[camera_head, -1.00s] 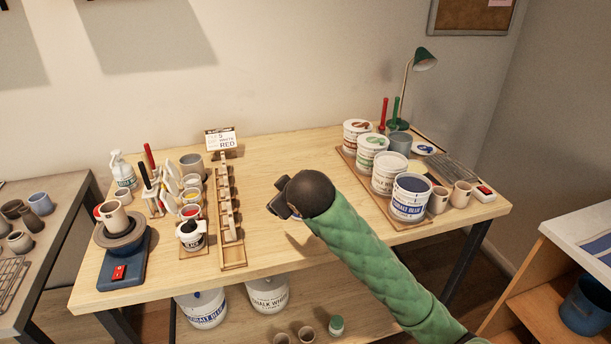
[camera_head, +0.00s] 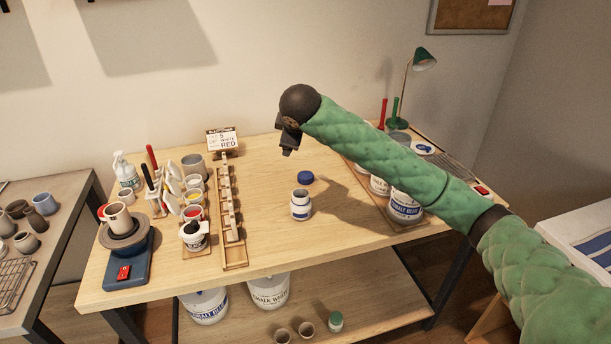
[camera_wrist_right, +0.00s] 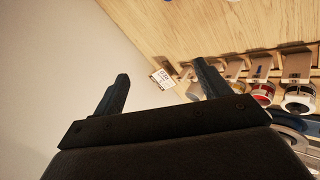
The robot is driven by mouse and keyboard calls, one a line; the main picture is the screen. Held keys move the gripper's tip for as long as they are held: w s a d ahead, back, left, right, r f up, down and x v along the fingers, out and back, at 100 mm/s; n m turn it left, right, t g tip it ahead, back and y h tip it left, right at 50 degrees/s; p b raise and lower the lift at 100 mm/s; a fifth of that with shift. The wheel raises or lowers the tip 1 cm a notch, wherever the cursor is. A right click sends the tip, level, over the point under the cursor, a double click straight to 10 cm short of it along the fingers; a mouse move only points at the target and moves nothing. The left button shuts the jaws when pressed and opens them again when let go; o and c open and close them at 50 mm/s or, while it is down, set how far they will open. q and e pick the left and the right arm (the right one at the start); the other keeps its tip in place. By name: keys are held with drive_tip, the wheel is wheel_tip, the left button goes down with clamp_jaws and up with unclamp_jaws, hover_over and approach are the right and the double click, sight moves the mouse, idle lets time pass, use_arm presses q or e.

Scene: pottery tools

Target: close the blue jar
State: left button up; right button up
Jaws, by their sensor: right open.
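A small white jar with a blue label (camera_head: 300,206) stands upright and open on the middle of the wooden table. A blue lid (camera_head: 305,177) lies on the table just behind it, apart from the jar. My right gripper (camera_head: 288,148) hangs above the table, behind and left of the lid, touching neither. In the right wrist view the jaws (camera_wrist_right: 160,88) are spread with nothing between them. A bit of blue shows at that view's top edge, too cut off to name surely. My left gripper is not in view.
A wooden rack (camera_head: 236,260) stands left of the jar, with tool holders and small pots beyond it. A sign card (camera_head: 222,139) stands behind the rack. Large tubs, including a cobalt blue tub (camera_head: 404,209), stand at right, partly hidden by my arm. The table's front middle is clear.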

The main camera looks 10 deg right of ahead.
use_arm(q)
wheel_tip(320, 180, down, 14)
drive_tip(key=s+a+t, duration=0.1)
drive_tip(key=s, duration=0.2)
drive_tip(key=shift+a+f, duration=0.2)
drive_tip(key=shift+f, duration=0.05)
use_arm(e)
drive_tip(key=d+f+n+g, duration=0.4)
drive_tip(key=f+n, duration=0.3)
drive_tip(key=s+d+f+n+g, duration=0.1)
drive_tip(key=d+f+n+g, duration=0.3)
drive_tip(key=f+n, duration=0.4)
drive_tip(key=shift+f+g, duration=0.15)
drive_tip(key=shift+g, duration=0.25)
